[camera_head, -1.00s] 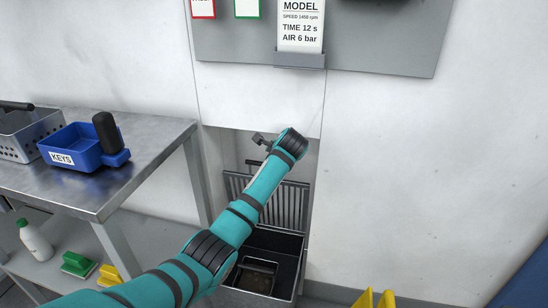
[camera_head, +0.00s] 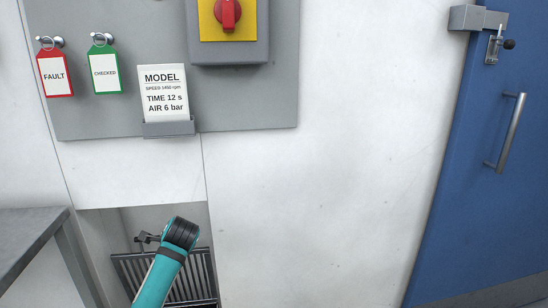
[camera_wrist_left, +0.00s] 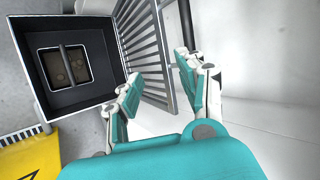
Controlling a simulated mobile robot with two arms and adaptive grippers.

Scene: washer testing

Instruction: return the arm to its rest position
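My left arm (camera_head: 164,270) reaches up from the bottom of the head view, in front of the recess low in the white wall. A dark metal grille (camera_wrist_left: 146,45) stands beyond the fingers. My right arm and gripper are in neither view.
A black open box (camera_wrist_left: 92,98) with a small tray (camera_wrist_left: 66,68) inside lies left of the fingers. A yellow sign (camera_wrist_left: 28,158) is near. A steel table (camera_head: 28,232) stands left. A grey panel (camera_head: 245,105) holds tags, a card and a red switch. A blue door (camera_head: 475,215) is right.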

